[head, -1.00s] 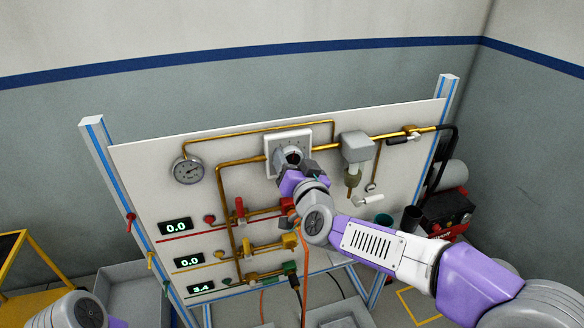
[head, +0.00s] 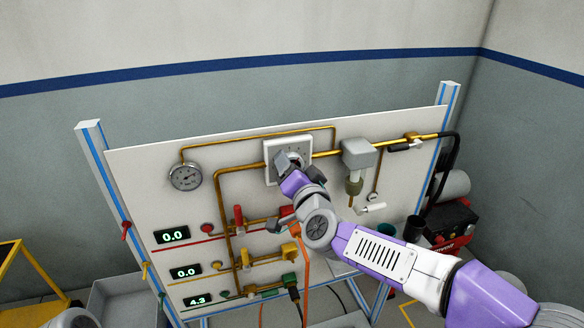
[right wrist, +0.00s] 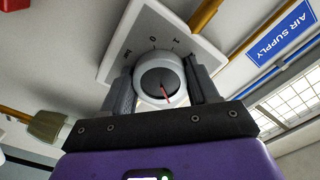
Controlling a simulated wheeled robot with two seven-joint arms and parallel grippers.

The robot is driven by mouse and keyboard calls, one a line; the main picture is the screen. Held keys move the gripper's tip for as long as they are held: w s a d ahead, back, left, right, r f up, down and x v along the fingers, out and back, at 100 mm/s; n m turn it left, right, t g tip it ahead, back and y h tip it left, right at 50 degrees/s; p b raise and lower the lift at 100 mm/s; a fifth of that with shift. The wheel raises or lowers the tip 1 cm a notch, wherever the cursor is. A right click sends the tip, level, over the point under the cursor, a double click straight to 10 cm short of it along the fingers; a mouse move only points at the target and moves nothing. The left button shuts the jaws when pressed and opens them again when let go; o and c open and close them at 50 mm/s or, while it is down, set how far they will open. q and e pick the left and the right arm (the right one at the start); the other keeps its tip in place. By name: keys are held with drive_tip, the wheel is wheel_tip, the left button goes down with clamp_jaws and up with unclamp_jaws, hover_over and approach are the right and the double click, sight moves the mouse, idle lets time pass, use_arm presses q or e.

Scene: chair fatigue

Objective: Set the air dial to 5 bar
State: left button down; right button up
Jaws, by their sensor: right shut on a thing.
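The air dial (right wrist: 160,80) is a round grey knob with a red pointer on a white square plate (right wrist: 118,62). The plate also shows in the head view (head: 270,150) on the upper middle of the white panel. My right gripper (right wrist: 163,88) is shut on the dial, one finger on each side. In the head view the right gripper (head: 288,165) covers most of the dial. The pressure gauge (head: 186,176) is at the panel's left; its needle is too small to read. The lowest display (head: 197,300) reads 4.3. My left gripper is not in view.
Brass pipes (head: 322,152) run across the panel (head: 140,200). Red, yellow and green valves sit below the dial, with an orange hose (head: 305,262) close to my right arm. Two upper displays (head: 172,236) read 0.0.

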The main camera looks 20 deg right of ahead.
drive_tip(key=shift+f, duration=0.15)
drive_tip(key=o, duration=1)
drive_tip(key=shift+o, duration=0.2)
drive_tip(key=shift+s, duration=0.1)
drive_tip(key=s+p, duration=0.1)
drive_tip(key=s, duration=0.6)
drive_tip(key=shift+s, duration=0.2)
drive_tip(key=shift+d, duration=0.1)
